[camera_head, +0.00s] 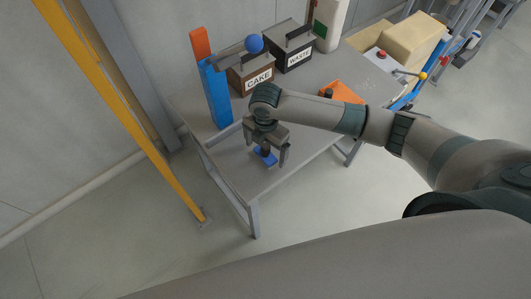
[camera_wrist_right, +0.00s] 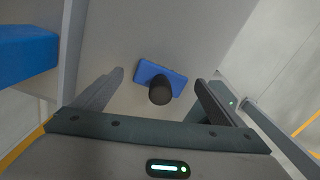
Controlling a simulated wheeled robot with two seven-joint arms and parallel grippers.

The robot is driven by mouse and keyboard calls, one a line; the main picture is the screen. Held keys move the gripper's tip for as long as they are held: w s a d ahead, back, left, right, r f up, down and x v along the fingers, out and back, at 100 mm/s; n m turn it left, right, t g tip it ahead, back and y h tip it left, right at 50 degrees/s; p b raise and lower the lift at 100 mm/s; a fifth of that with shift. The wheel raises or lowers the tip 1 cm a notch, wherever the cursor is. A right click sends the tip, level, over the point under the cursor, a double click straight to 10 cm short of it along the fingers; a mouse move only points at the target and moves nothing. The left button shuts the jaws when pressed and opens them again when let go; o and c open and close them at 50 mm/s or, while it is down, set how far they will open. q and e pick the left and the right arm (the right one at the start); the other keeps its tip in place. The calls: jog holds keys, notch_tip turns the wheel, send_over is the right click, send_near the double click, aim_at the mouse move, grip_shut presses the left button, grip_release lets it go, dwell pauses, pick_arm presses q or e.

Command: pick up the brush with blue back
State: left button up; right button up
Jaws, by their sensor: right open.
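The brush with blue back (camera_head: 262,157) lies on the grey table near its front corner. In the right wrist view the brush (camera_wrist_right: 149,75) shows a blue rectangular back with a dark round knob on top. My right gripper (camera_head: 268,158) points down above the brush and is open, with one finger on either side of it. In the wrist view the fingertips (camera_wrist_right: 158,78) are apart from the brush, with clear gaps on both sides. Part of the brush is hidden by the gripper in the head view. My left gripper is not in view.
A blue post with an orange top (camera_head: 217,95) stands at the table's left edge. Behind are the CAKE box (camera_head: 254,77), the WASTE box (camera_head: 297,54) and a blue ball (camera_head: 254,43). An orange tray (camera_head: 345,91) lies beyond my arm. A yellow post (camera_head: 120,105) rises left of the table.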

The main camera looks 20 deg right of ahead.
jog(key=c, duration=1.2)
jog(key=shift+o, duration=0.2)
jog(key=shift+r, duration=0.1)
jog(key=shift+r, duration=0.45)
jog(key=r, duration=0.1)
jog(key=r+b, duration=0.1)
jog(key=r, duration=0.1)
jog(key=shift+d+r+b, duration=0.1)
jog(key=shift+d+b, duration=0.2)
jog(key=shift+d, duration=0.1)
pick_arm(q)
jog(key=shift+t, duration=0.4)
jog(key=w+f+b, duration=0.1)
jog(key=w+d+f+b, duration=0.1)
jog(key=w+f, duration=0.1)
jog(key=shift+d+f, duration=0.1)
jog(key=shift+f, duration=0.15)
pick_arm(e)
jog(key=s+d+r, duration=0.1)
jog(key=d+r, duration=0.5)
jog(key=d, duration=0.4)
jog(key=shift+s+d+r, duration=0.3)
jog(key=shift+d+r, duration=0.05)
jog(key=shift+r, duration=0.05)
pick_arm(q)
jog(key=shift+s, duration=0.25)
